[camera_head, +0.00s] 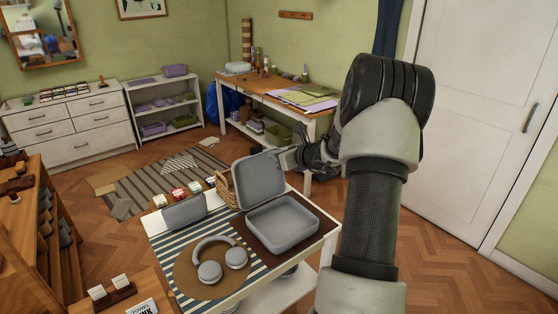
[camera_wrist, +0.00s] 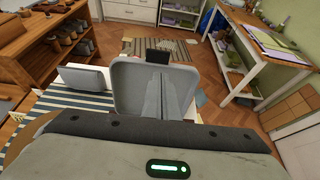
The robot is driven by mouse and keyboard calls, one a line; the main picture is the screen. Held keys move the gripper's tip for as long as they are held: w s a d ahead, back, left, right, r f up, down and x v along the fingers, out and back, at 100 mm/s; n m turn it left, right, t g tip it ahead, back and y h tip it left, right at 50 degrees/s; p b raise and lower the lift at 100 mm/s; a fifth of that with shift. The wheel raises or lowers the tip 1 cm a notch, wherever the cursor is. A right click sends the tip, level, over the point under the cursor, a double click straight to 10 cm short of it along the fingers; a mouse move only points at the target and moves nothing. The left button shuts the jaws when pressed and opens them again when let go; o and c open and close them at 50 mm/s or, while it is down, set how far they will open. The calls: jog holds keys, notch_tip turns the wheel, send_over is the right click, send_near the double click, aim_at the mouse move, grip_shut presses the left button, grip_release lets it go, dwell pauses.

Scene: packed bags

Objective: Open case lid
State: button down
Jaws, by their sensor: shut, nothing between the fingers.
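The grey case stands on a dark mat at the right of the small white table. Its hollow base (camera_head: 283,222) faces up, and its lid (camera_head: 258,182) stands raised, roughly upright, at the back left edge of the base. My gripper (camera_head: 287,158) is shut and empty at the lid's upper right edge; I cannot tell if it touches. In the wrist view the lid (camera_wrist: 128,88) fills the middle, with my gripper (camera_wrist: 158,58) over it, reaching to its top edge. The base is hidden in the wrist view.
Grey headphones (camera_head: 222,262) lie on a round brown mat in front of the case. A grey pouch (camera_head: 184,210) stands left of the lid, with small boxes and a wicker basket (camera_head: 226,187) behind. A wooden desk (camera_head: 262,85) stands farther back. Floor is free right of the table.

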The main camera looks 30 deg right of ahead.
notch_tip(320, 180, up, 10)
jog(key=p, duration=0.5)
jog(key=shift+w, duration=0.1)
dwell(0.4)
